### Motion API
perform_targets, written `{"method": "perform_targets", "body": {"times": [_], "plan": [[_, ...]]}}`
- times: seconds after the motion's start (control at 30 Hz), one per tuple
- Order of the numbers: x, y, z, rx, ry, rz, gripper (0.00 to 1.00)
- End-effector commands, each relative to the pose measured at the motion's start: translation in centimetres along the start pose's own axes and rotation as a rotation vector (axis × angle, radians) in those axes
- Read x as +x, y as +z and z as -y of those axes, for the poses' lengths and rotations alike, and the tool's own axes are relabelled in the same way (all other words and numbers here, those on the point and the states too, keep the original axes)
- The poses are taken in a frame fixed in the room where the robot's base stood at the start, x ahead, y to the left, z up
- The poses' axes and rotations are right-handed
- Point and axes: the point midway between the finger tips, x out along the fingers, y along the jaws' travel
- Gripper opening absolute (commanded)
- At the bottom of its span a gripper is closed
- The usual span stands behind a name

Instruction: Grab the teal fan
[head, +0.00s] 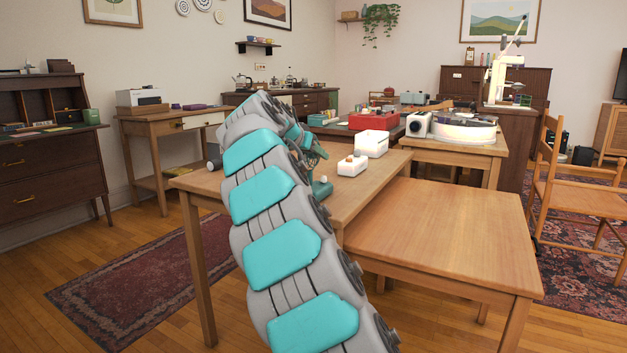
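The teal fan (322,188) stands on the wooden table (375,182), just right of my arm. Its base shows, while much of its upper part is hidden behind my arm. My arm rises from the lower right, bends over at the top and comes down towards the fan. My gripper (309,146) is at the fan's head, small and partly covered by my arm links. I cannot tell whether its fingers are open, or whether they touch the fan.
A small white container (352,166) and a larger white bin (371,144) stand right of the fan. A red box (373,120) and a turntable (465,130) are farther back. A lower bare table (450,235) is in front on the right. A wooden chair (585,195) stands far right.

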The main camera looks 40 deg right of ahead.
Motion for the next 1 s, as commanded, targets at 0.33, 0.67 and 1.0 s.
{"method": "perform_targets", "body": {"times": [0.33, 0.67, 1.0], "plan": [[-0.01, 0.01, 0.01, 0.0, 0.0, 0.0, 0.04], [-0.02, 0.02, 0.02, 0.0, 0.0, 0.0, 0.0], [-0.02, 0.03, 0.01, 0.0, 0.0, 0.0, 0.0]]}}
